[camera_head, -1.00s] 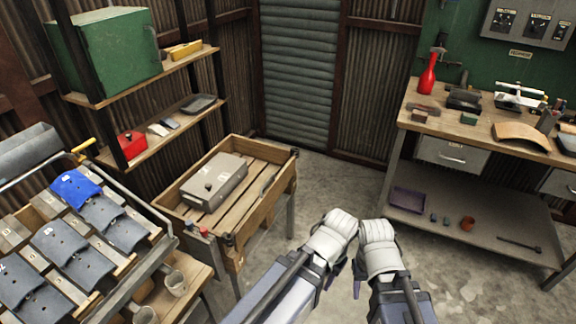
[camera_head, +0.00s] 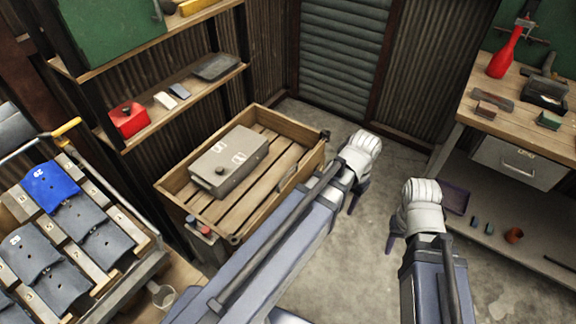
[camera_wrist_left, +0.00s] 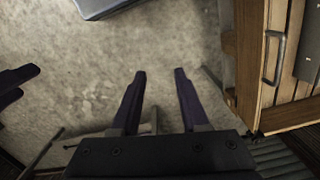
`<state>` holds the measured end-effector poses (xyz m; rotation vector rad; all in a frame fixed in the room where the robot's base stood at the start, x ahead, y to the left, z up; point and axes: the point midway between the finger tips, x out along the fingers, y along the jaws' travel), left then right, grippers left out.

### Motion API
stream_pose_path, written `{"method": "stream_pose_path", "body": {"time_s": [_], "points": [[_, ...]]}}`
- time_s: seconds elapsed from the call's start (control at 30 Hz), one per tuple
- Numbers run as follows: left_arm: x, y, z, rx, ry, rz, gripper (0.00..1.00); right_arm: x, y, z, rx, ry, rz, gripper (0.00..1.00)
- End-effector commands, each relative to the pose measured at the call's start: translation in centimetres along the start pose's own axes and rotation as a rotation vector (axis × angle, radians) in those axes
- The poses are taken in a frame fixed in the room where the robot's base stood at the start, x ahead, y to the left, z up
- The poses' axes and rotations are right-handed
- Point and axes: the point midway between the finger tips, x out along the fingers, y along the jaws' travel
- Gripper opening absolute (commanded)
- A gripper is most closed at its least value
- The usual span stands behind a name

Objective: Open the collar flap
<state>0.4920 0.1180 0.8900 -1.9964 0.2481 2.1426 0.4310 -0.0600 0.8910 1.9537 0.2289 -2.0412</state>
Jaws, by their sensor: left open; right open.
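A rack at the left of the head view holds several dark grey pads (camera_head: 40,262) and one blue pad (camera_head: 50,186), each with a flap-like top part; I cannot tell which is the collar flap. My left gripper (camera_head: 356,196) is beside the right side of the wooden crate, well away from the rack. The left wrist view shows its two dark fingers (camera_wrist_left: 160,74) apart, with only floor between them. My right gripper (camera_head: 392,236) is further right, over the floor; it is open and its tips are partly hidden. Both grippers look empty.
The wooden crate (camera_head: 177,181) holds a grey metal box (camera_head: 230,160). Bare floor lies between crate and bench.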

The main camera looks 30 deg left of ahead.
Motion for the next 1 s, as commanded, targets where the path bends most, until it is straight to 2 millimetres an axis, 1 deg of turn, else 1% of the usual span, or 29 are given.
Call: {"method": "stream_pose_path", "body": {"time_s": [0.03, 0.07, 0.1, 0.17, 0.2, 0.27, 0.3, 0.4, 0.5, 0.6, 0.7, 0.87, 1.0], "points": [[0.6, -3.4, -2.0, -0.035, 0.0, 0.027, 0.45, 0.7, -0.1, 0.0, 0.0, 0.0, 0.0, 0.5], [0.8, -5.1, -2.6, -0.047, 0.001, 0.042, 0.45, 0.8, -0.1, 0.0, 0.0, 0.0, 0.0, 0.5], [1.0, -7.4, -3.3, -0.062, 0.005, 0.064, 0.45, 1.1, -0.1, 0.0, 0.0, 0.0, 0.0, 0.5], [1.3, -10.9, -4.0, -0.084, 0.012, 0.094, 0.45, 1.4, -0.1, -0.1, 0.0, 0.0, 0.0, 0.5], [1.4, -13.1, -4.3, -0.097, 0.018, 0.112, 0.45, 1.6, -0.1, -0.1, 0.0, 0.0, 0.0, 0.5], [1.7, -16.4, -4.5, -0.116, 0.03, 0.138, 0.45, 1.9, -0.2, -0.1, 0.0, 0.0, 0.0, 0.5], [1.9, -18.4, -4.5, -0.127, 0.037, 0.152, 0.45, 2.0, -0.2, -0.1, 0.0, 0.0, 0.0, 0.5], [2.2, -22.7, -4.2, -0.15, 0.056, 0.182, 0.45, 2.4, -0.2, -0.1, 0.0, 0.0, 0.0, 0.5], [2.4, -25.7, -3.7, -0.164, 0.072, 0.202, 0.45, 2.6, -0.2, -0.2, 0.0, 0.0, 0.0, 0.5], [2.5, -27.5, -3.3, -0.173, 0.082, 0.213, 0.45, 2.6, -0.2, -0.2, 0.0, 0.0, 0.0, 0.5], [2.5, -28.1, -3.1, -0.174, 0.088, 0.218, 0.45, 2.7, -0.2, -0.2, 0.0, 0.0, 0.0, 0.5], [2.6, -28.2, -3.0, -0.174, 0.088, 0.218, 0.45, 2.7, -0.3, -0.2, 0.0, 0.0, 0.0, 0.5], [3.1, -28.0, -3.1, -0.174, 0.088, 0.218, 0.45, 3.3, -0.3, -0.2, 0.0, 0.0, 0.0, 0.5]]}}
